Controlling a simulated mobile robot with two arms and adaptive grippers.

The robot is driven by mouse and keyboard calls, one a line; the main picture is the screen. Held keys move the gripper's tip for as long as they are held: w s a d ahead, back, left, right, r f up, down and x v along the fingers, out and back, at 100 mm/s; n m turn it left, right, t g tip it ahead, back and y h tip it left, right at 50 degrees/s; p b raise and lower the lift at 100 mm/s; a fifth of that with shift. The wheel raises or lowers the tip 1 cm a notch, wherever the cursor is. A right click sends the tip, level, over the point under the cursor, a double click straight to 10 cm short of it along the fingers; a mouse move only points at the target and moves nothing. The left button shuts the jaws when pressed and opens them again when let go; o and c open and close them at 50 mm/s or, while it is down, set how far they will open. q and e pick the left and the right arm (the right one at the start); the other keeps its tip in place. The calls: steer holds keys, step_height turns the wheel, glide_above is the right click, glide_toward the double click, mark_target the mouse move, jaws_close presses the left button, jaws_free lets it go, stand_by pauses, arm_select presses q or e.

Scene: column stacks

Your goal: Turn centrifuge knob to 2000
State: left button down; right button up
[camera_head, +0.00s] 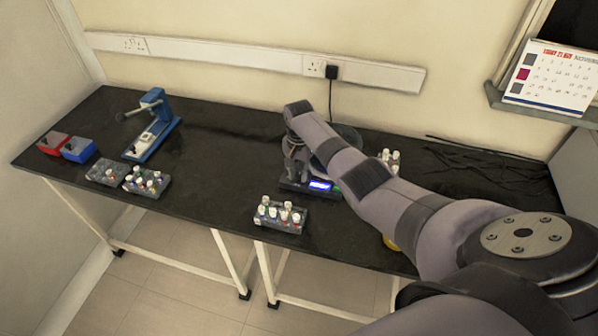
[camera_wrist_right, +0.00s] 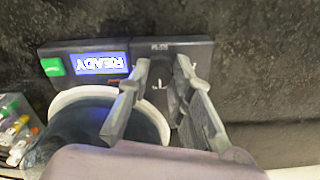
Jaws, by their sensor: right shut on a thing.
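The centrifuge (camera_head: 300,187) stands at the back of the black bench, mostly hidden behind my right arm. Its front panel (camera_wrist_right: 200,47) shows a lit blue display (camera_wrist_right: 98,63) reading READY, upside down in the wrist view, and a green button (camera_wrist_right: 53,66). The display also shows in the head view (camera_head: 320,185). My right gripper (camera_wrist_right: 168,72) is at the panel, beside the display, with its fingers shut on the knob. The fingers hide most of the knob, and its setting cannot be read. In the head view the right gripper (camera_head: 291,168) points down at the panel's left end. My left gripper is not in view.
A tube rack (camera_head: 280,222) stands in front of the centrifuge. More white-capped tubes (camera_head: 390,158) are to its right, partly behind my arm. A blue device (camera_head: 152,128), racks, and red (camera_head: 52,144) and blue (camera_head: 79,150) bins are at left. Cables (camera_head: 490,165) lie at right.

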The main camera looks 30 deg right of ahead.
jaws_close()
steer(key=shift+n, duration=0.3)
steer(key=n+p, duration=0.1)
steer(key=n, duration=0.1)
steer(key=shift+r+n, duration=0.1)
steer(key=shift+n, duration=0.3)
steer(key=n, duration=0.4)
steer(key=shift+n, duration=0.3)
steer(key=n, duration=0.4)
steer(key=shift+d+n+p, duration=0.1)
steer(key=shift+n+p, duration=0.2)
steer(key=n, duration=0.5)
steer(key=shift+w, duration=0.1)
steer(key=o, duration=0.8)
jaws_free()
